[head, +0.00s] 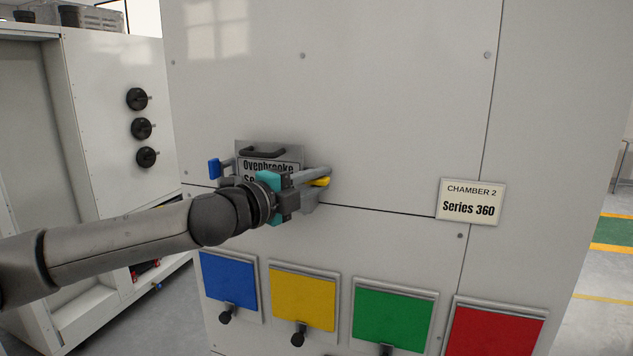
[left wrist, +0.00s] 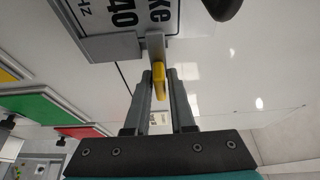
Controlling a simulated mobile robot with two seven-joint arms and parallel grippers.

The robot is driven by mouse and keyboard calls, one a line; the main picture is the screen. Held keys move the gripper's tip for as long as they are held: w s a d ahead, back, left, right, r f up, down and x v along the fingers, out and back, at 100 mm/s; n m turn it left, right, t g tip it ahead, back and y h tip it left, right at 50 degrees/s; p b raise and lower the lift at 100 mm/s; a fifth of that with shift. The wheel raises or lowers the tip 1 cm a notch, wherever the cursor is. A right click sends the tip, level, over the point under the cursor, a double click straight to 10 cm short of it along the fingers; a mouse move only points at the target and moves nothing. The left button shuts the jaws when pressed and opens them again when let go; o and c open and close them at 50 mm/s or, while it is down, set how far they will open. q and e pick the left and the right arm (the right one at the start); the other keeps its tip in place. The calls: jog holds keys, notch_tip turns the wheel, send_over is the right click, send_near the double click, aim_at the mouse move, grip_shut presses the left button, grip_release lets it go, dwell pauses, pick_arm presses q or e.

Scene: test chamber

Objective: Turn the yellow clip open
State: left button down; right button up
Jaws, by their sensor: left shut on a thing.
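The yellow clip (head: 321,182) is a small lever on the right side of a metal plate (head: 285,148) with black lettering, fixed to the white cabinet front. In the left wrist view the yellow clip (left wrist: 158,88) lies between the fingertips, hanging from a grey metal arm at the plate's edge. My left gripper (head: 322,174) is shut on this clip. My left gripper (left wrist: 159,84) also shows in the left wrist view. My arm and gripper hide the lower part of the plate. My right gripper is not in view.
A blue clip (head: 214,168) sits on the plate's left side, and a black handle (head: 263,152) on its top. Below are blue (head: 229,281), yellow (head: 303,299), green (head: 393,318) and red (head: 492,332) panels with black knobs. A "Chamber 2" sign (head: 470,201) is at right.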

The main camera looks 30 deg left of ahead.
pick_arm(q)
jog(key=n+b, duration=0.2)
jog(key=n+t+b, duration=0.1)
jog(key=n+b, duration=0.1)
jog(key=b, duration=0.1)
jog(key=n+t+b, duration=0.1)
jog(key=n+b, duration=0.1)
jog(key=shift+f+y+b, duration=0.25)
jog(key=shift+y+b, duration=0.05)
jog(key=shift+b, duration=0.1)
jog(key=n+t+y+b, duration=0.1)
jog(key=n, duration=0.2)
jog(key=shift+r+b, duration=0.1)
jog(key=shift+b, duration=0.25)
jog(key=n, duration=0.2)
jog(key=shift+n+t+y+b, duration=0.3)
jog(key=shift+t+y, duration=0.1)
jog(key=n+y, duration=0.2)
jog(key=n, duration=0.1)
jog(key=shift+r+n, duration=0.1)
jog(key=shift+n, duration=0.3)
jog(key=n+y, duration=0.1)
jog(key=n, duration=0.2)
jog(key=n+y, duration=0.2)
jog(key=n, duration=0.1)
jog(key=shift+n, duration=0.4)
jog(key=shift+n+y, duration=0.3)
jog(key=shift+y, duration=0.1)
jog(key=c, duration=0.9)
grip_release()
